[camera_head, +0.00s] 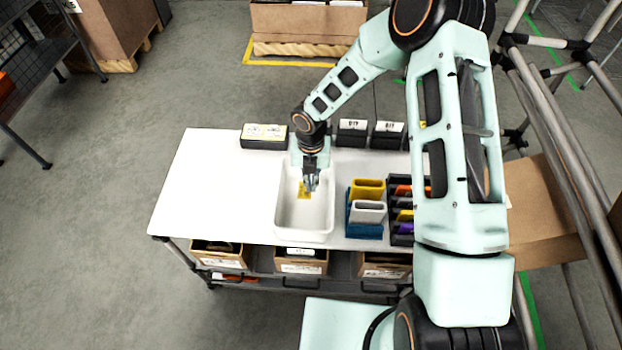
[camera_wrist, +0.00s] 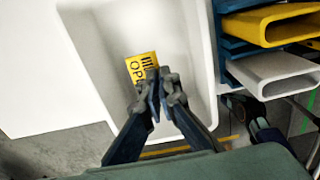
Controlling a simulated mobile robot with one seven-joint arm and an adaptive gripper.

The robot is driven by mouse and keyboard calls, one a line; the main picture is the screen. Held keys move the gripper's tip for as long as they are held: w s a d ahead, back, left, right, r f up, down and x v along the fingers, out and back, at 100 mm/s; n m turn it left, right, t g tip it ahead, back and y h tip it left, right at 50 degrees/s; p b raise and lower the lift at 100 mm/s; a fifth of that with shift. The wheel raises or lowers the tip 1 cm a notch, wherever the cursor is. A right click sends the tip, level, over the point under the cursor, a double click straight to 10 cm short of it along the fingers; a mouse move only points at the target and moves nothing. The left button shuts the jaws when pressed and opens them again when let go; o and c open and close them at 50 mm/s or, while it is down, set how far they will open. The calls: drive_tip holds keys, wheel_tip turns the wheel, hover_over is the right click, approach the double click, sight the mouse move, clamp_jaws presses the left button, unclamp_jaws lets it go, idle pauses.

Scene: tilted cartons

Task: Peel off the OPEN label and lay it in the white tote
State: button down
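The yellow OPEN label (camera_wrist: 140,68) shows face up in the wrist view, inside the outline of the white tote (camera_wrist: 196,40). My gripper's fingertips (camera_wrist: 161,82) cover its right side and part of its lettering. In the head view the label (camera_head: 304,190) is just beside and below my gripper (camera_head: 311,184), which points down into the tote (camera_head: 304,237). The fingers are close together. I cannot tell whether they pinch the label's edge, or whether the label touches the tote floor.
A dark box with a yellow-and-white top (camera_head: 263,135) stands at the table's back edge. Two dark labelled boxes (camera_head: 352,131) (camera_head: 388,133) stand to its right. Yellow and grey holders (camera_head: 367,208) and a dark rack (camera_head: 401,229) are right of the tote. The table's left side (camera_head: 215,185) is clear.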

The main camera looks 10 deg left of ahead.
drive_tip(key=shift+f+b, duration=3.05)
drive_tip(key=shift+f, duration=1.4)
drive_tip(key=shift+f+b, duration=0.3)
drive_tip(key=shift+f, duration=0.1)
drive_tip(key=c, duration=2.1)
unclamp_jaws()
wheel_tip(320, 180, up, 12)
drive_tip(key=shift+f, duration=0.1)
wheel_tip(320, 180, up, 8)
drive_tip(key=p, duration=0.8)
hover_over(311, 207)
drive_tip(key=shift+b, duration=0.35)
